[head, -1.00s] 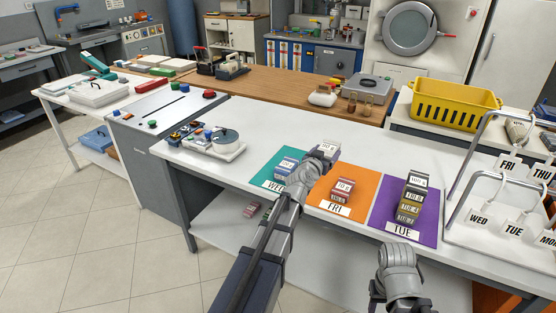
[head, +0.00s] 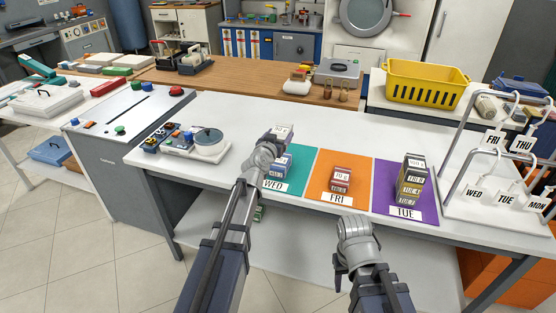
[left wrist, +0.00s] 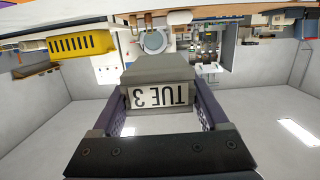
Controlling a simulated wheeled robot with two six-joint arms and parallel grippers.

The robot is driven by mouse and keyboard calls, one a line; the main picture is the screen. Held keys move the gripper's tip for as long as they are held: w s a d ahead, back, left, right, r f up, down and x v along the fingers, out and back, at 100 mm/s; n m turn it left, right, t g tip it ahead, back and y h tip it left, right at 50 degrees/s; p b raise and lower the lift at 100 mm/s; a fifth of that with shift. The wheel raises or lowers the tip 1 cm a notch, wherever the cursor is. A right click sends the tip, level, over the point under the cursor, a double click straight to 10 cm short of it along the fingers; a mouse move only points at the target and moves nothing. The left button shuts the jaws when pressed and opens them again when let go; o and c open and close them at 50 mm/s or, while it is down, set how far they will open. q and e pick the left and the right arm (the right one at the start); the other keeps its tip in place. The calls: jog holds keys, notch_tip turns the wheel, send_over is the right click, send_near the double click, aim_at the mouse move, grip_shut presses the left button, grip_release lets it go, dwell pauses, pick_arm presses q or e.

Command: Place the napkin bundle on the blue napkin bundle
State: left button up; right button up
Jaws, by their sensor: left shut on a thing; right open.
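My left gripper (head: 277,136) is shut on a grey napkin bundle (head: 284,130) and holds it above the teal WED mat. In the left wrist view the bundle (left wrist: 160,72) sits between the two fingers, with an upside-down "TUE 3" label. The blue napkin bundle (head: 282,164) is on the teal mat (head: 294,184), just below the held bundle in the head view and partly hidden by my left arm. Whether the two touch is hard to tell; they look apart. My right gripper (head: 341,272) is open and empty, in front of the table edge.
Red bundles (head: 342,180) stand on the orange FRI mat (head: 325,167). A taller stack (head: 411,180) stands on the purple TUE mat (head: 385,187). A white tag rack (head: 497,207) is at the right, a yellow basket (head: 425,85) behind. The tabletop behind the mats is clear.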

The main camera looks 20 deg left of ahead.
aim_at(279, 162)
pick_arm(q)
jog(key=shift+f+b, duration=3.95)
jog(key=shift+f, duration=0.5)
jog(key=shift+f, duration=0.2)
jog(key=o, duration=1.3)
jog(key=shift+r, duration=0.1)
jog(key=shift+r, duration=0.1)
jog(key=s+r+p, duration=0.1)
jog(key=s+r, duration=0.1)
jog(key=s, duration=1)
jog(key=shift+a+p, duration=0.2)
jog(key=shift+p, duration=0.2)
jog(key=shift+w, duration=0.1)
